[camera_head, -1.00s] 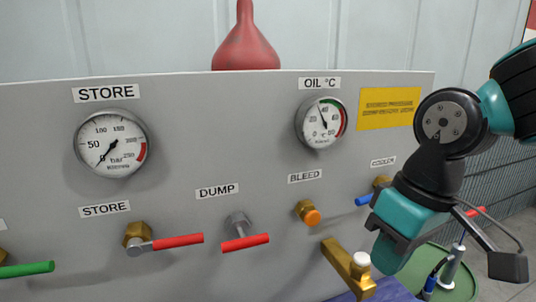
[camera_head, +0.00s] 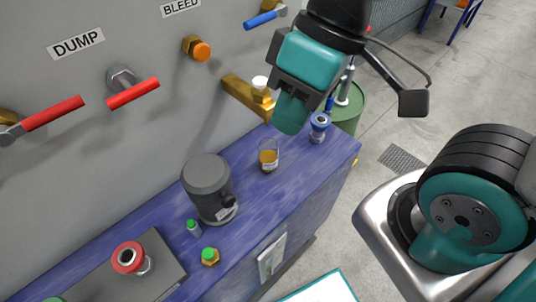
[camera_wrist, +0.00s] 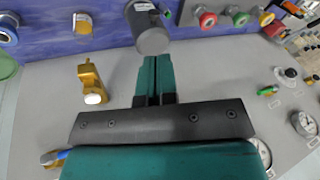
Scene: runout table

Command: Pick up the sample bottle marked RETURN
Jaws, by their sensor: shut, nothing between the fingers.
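No label reading RETURN is legible. A small clear glass container with amber liquid (camera_head: 269,157) stands upright on the blue bench top (camera_head: 290,190); it also shows in the wrist view (camera_wrist: 83,23). Whether it is the sample bottle I cannot tell. My gripper (camera_head: 289,118) is shut and empty, above the back of the bench near the brass tap (camera_head: 245,97). Its closed fingers show in the wrist view (camera_wrist: 154,80), pointing toward the dark grey canister (camera_wrist: 148,30).
The canister (camera_head: 208,188) stands left of the glass container. Small green-capped items (camera_head: 193,228) and a red-ringed fitting (camera_head: 130,258) are further left. A blue-ringed fitting (camera_head: 319,127) stands near the right bench end. The grey panel (camera_head: 150,150) with red handles rises behind.

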